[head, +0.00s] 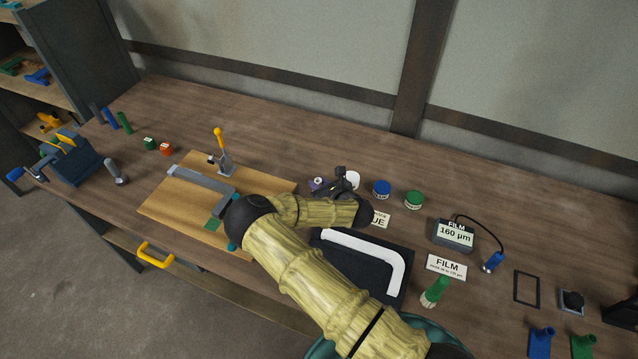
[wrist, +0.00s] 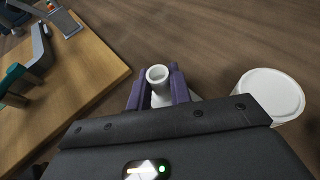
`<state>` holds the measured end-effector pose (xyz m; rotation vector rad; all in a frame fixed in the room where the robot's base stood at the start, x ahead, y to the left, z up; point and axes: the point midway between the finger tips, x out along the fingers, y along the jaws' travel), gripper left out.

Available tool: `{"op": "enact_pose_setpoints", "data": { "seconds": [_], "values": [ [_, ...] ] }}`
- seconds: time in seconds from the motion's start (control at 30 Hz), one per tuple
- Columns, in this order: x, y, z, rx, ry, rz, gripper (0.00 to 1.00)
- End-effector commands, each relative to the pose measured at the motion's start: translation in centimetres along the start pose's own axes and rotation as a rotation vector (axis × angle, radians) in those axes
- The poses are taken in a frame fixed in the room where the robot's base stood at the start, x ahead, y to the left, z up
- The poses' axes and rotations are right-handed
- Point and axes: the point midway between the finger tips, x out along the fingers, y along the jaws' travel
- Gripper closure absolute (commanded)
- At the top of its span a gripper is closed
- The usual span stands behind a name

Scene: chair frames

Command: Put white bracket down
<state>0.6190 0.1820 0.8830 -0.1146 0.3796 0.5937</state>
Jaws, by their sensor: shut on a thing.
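A white L-shaped bracket (head: 389,257) lies on a black tray (head: 341,267) right of my arm; my arm hides part of the tray. My gripper (head: 318,184) is away from it, low over the table behind the tray. In the wrist view my gripper's purple fingers (wrist: 158,90) are shut on a small white cylindrical piece (wrist: 158,74) with a hollow top. Its lower part is mostly hidden, and I cannot tell whether it touches the table. It shows only as a small white spot in the head view.
A white-lidded jar (wrist: 272,94) stands right of my gripper. Blue (head: 382,189) and green (head: 414,200) jars stand further right. A wooden board (head: 165,212) with a grey bracket (head: 203,184) and a toggle clamp (head: 222,155) lies left. The table's back strip is clear.

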Motion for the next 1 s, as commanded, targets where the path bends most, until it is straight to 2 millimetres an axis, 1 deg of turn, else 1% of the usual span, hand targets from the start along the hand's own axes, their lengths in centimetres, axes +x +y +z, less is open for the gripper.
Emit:
{"op": "enact_pose_setpoints", "data": {
  "seconds": [0.03,0.07,0.1,0.13,0.47,0.5,0.57,0.67,0.77,1.0],
  "values": [
    [0.0,0.0,-0.1,0.000,0.000,0.000,0.74],
    [0.0,0.0,0.0,0.000,0.000,0.000,0.68],
    [0.0,0.0,0.0,0.000,0.000,-0.001,0.60],
    [0.0,0.0,0.0,0.000,0.000,-0.001,0.58],
    [-0.1,-0.1,0.2,0.001,0.000,-0.001,0.58],
    [-0.2,-0.1,0.4,0.001,0.000,-0.001,0.58],
    [-0.6,-0.1,0.1,0.000,0.001,-0.003,0.58],
    [-1.6,-0.2,0.1,0.000,0.002,-0.004,0.58],
    [-3.1,-0.1,0.0,0.001,0.001,-0.004,0.58],
    [-7.4,-0.2,0.0,0.001,0.002,-0.005,0.58]
  ]
}}
